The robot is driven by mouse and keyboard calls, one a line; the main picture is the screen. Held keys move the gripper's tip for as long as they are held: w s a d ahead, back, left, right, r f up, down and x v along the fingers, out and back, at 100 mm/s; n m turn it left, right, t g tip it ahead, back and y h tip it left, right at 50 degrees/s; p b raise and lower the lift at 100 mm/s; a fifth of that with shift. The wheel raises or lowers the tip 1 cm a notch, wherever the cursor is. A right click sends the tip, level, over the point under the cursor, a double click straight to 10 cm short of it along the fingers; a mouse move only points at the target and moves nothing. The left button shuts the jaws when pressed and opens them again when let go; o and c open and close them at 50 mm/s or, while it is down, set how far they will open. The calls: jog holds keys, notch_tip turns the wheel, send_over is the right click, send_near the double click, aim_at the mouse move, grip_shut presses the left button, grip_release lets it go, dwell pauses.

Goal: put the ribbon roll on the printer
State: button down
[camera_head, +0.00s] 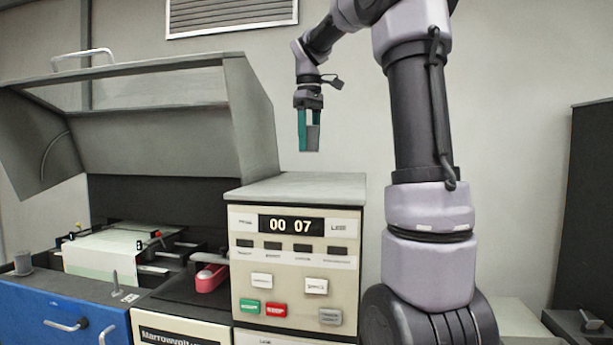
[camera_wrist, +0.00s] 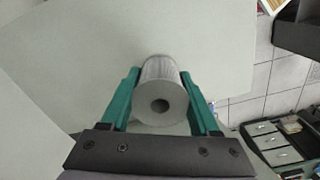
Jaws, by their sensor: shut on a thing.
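A grey cylindrical ribbon roll (camera_wrist: 160,92) with a dark round hole in its end sits between the two green fingers of my gripper (camera_wrist: 160,95) in the wrist view. In the head view my gripper (camera_head: 309,140) points down and is shut on the roll (camera_head: 313,138), in the air above the flat grey top of the control cabinet (camera_head: 300,188). The printer (camera_head: 130,235) stands at the left with its grey hood (camera_head: 160,140) raised. White paper (camera_head: 105,247) lies in its open bay. In the wrist view a pale surface fills much of the background.
The cabinet has a display reading 00 07 and coloured buttons. A red-and-grey object (camera_head: 210,278) lies beside it. A small grey spool (camera_head: 22,262) stands at the printer's left edge. A dark cabinet (camera_head: 590,220) stands at the right. The cabinet top is clear.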

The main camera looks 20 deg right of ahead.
aim_at(308, 184)
notch_tip(308, 184, down, 8)
jog(key=shift+a+f, duration=0.1)
jog(key=shift+a, duration=0.05)
dwell(0.4)
jog(key=shift+c, duration=0.6)
grip_release()
notch_tip(308, 184, up, 12)
